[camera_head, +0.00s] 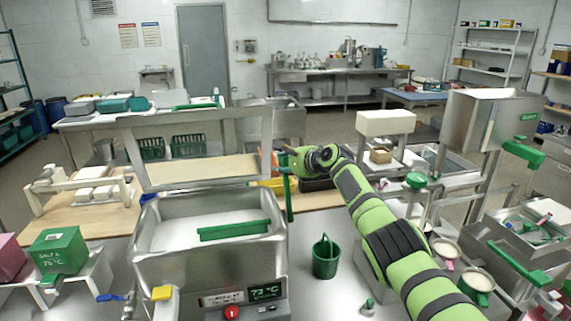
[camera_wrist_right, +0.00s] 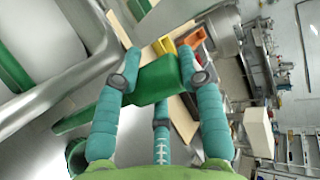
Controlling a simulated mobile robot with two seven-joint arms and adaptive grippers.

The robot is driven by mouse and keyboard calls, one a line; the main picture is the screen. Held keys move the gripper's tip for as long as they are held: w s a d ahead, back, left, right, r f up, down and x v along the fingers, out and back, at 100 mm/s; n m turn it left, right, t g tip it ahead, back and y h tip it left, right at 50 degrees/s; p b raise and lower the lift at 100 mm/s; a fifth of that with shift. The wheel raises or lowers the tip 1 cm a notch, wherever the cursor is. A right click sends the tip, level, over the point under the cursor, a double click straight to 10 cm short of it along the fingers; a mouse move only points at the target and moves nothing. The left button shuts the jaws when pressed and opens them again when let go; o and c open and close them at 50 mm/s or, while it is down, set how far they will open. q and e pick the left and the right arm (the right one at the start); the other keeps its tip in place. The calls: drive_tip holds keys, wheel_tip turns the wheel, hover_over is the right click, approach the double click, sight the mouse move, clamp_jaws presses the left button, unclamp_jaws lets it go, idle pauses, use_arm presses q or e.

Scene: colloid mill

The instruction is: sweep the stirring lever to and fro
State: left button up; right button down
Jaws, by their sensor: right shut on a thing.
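The stirring lever has a green grip (camera_wrist_right: 158,80), seen close up in the right wrist view. My right gripper (camera_wrist_right: 158,62) is shut on this grip, with teal fingers on both sides of it. In the head view the right gripper (camera_head: 290,160) is at the right rear corner of the steel vat (camera_head: 150,252), where an upright green bar (camera_head: 289,200) hangs below it. The arm and gripper partly hide the lever there. A green paddle bar (camera_head: 234,230) lies across the pale contents of the vat. My left gripper is not in view.
A steel frame (camera_head: 185,115) rises over the vat. A green bucket (camera_head: 326,258) stands right of it, below my right arm. A control panel (camera_head: 245,296) reading 73 °C is on the vat's front. A green box (camera_head: 58,250) stands at left.

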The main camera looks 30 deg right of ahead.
drive_tip(key=shift+s+a+f, duration=0.1)
drive_tip(key=shift+a+f, duration=0.05)
drive_tip(key=shift+f, duration=0.5)
drive_tip(key=c, duration=0.6)
unclamp_jaws()
drive_tip(key=shift+o, duration=0.2)
drive_tip(key=shift+w+r, duration=0.15)
drive_tip(key=shift+w, duration=0.1)
drive_tip(key=shift+v, duration=0.9)
drive_tip(key=v, duration=1)
drive_tip(key=shift+r, duration=0.1)
